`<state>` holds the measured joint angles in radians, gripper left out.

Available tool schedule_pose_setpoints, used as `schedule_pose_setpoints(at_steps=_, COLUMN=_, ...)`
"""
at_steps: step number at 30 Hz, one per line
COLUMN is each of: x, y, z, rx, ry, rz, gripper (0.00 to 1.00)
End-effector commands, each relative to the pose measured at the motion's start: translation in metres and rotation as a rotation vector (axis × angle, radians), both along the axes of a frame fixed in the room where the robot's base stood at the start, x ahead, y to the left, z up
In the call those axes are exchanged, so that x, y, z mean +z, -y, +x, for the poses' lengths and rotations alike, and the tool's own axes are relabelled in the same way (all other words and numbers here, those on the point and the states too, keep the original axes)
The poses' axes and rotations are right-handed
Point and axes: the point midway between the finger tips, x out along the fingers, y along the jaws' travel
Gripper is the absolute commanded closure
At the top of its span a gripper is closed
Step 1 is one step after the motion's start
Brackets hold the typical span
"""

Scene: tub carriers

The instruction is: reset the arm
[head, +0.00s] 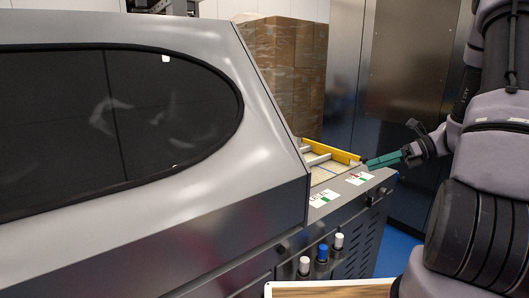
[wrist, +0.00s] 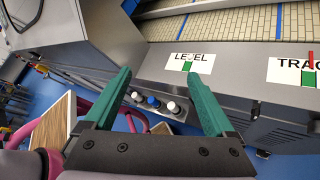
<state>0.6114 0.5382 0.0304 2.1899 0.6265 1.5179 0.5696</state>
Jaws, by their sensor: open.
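My gripper (wrist: 158,100) has two teal fingers set wide apart with nothing between them in the wrist view. In the head view my gripper (head: 369,163) is at the right, beside the corner of the machine and the end of its yellow rail. I cannot tell from the head view whether a finger touches the rail. In the wrist view the fingers point toward the machine's front edge, where a label reading LEVEL (wrist: 190,62) lies beyond and between the fingertips.
A large grey machine (head: 270,190) with a dark oval window fills the left. Its belt (wrist: 225,25) lies behind the front edge. White and blue knobs (head: 322,252) stick out of its front. Wrapped boxes (head: 290,70) stand behind. A wooden-topped surface (head: 330,290) is at the bottom.

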Motion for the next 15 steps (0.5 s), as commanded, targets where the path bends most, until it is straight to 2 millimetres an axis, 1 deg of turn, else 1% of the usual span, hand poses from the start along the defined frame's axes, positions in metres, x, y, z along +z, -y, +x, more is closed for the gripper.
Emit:
schedule_pose_setpoints(at_steps=1, x=0.015, y=-0.010, z=-0.005, rx=0.066, ry=0.058, rz=-0.063, gripper=0.10)
schedule_pose_setpoints(at_steps=6, x=0.053, y=-0.037, z=-0.029, rx=0.287, ry=0.250, rz=-0.268, gripper=0.10)
schedule_pose_setpoints(at_steps=9, x=0.072, y=-0.050, z=-0.044, rx=0.418, ry=0.367, rz=-0.384, gripper=0.10)
schedule_pose_setpoints(at_steps=15, x=0.109, y=-0.070, z=-0.075, rx=0.671, ry=0.608, rz=-0.612, gripper=0.10)
